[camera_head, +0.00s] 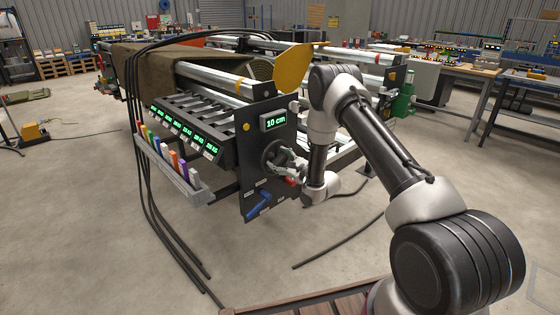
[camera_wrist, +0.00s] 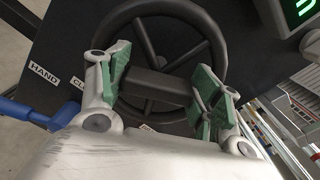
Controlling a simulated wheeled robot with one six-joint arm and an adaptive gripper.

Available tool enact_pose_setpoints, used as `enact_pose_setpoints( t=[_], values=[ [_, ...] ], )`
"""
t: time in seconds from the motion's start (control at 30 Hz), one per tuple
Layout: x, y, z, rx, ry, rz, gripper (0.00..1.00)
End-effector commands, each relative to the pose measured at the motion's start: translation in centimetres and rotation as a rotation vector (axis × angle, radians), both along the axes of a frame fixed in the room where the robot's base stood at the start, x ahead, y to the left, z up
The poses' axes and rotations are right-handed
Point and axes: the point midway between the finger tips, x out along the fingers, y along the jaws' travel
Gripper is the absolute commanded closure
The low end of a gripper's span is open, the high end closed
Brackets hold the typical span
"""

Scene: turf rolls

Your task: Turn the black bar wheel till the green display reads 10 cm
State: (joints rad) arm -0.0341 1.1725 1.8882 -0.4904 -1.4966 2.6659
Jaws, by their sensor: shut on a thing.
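The black bar wheel (camera_wrist: 153,20) fills the middle of the wrist view, with spokes and a thick bar (camera_wrist: 155,86) across it. My gripper (camera_wrist: 160,90) has its green-padded fingers on both ends of this bar and is shut on it. In the head view my gripper (camera_head: 290,168) is at the wheel (camera_head: 271,152) on the dark end plate of the machine, and partly hides it. The green display (camera_head: 275,122) above the wheel reads 10 cm. Only a corner of the display (camera_wrist: 303,5) shows in the wrist view.
A blue handle (camera_head: 259,205) sits low on the plate (camera_head: 252,170); a blue part (camera_wrist: 30,112) also shows in the wrist view. A rack of coloured items (camera_head: 172,165) and hanging black cables (camera_head: 150,215) are to the left. The floor (camera_head: 90,230) at left is mostly clear.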

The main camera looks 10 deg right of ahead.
Motion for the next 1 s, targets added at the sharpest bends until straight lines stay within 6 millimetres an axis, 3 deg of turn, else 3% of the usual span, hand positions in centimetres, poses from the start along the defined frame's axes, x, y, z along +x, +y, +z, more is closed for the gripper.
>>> enact_pose_setpoints(
  t=[0.4,0.43,0.53,1.0],
  values=[
    [0.39,0.26,0.4,0.005,-0.007,0.004,0.79],
    [0.39,0.27,0.39,0.005,-0.006,0.004,0.32],
    [0.36,0.26,0.36,0.004,-0.006,0.004,0.14],
    [0.13,0.04,0.14,0.005,-0.002,0.001,0.14]
  ],
)
